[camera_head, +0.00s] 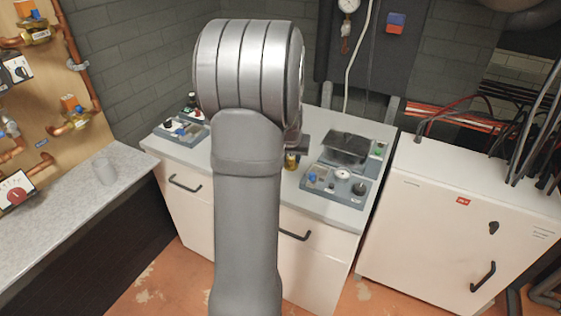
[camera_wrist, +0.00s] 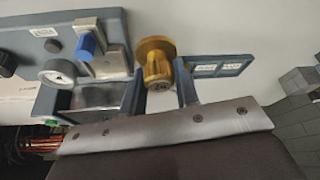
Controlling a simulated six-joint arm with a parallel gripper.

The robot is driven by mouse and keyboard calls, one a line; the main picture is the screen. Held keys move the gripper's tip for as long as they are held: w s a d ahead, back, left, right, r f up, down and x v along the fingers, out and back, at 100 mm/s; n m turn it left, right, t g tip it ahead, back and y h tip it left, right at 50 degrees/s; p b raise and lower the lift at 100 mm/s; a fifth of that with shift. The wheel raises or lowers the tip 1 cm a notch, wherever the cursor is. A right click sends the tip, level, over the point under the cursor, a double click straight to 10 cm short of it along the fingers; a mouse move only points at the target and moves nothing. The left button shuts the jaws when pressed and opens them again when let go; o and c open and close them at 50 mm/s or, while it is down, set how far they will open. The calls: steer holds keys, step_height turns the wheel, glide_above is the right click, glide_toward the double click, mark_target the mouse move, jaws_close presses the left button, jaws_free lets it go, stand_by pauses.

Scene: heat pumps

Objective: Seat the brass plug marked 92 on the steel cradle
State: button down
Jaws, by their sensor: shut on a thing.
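The brass plug (camera_wrist: 157,60) is in the wrist view, with a wide round flange and a narrower end toward the camera. A small dark mark is on that end, too small to read for certain. My gripper (camera_wrist: 161,82) is shut on the plug, one dark finger on each side. In the head view my arm hides most of the gripper (camera_head: 294,150), and a bit of the brass plug (camera_head: 291,162) shows just below it, over the worktop.
A grey control panel (camera_head: 338,185) with a blue knob and dial stands right of the gripper, before a dark-topped device (camera_head: 346,147). Another control box (camera_head: 181,131) is at the worktop's left. A white cabinet (camera_head: 460,225) stands right.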

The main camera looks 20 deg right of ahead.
steer(key=s+d+r, duration=0.4)
steer(key=s, duration=0.1)
steer(key=w+d, duration=0.1)
steer(key=w+d+f, duration=0.1)
steer(key=d, duration=0.1)
steer(key=w+d, duration=0.1)
steer(key=d, duration=0.1)
steer(key=shift+w+d+f, duration=0.1)
steer(key=shift+w+f, duration=0.05)
steer(key=shift+f, duration=2.1)
steer(key=shift+f, duration=0.75)
steer(key=c, duration=1)
jaws_free()
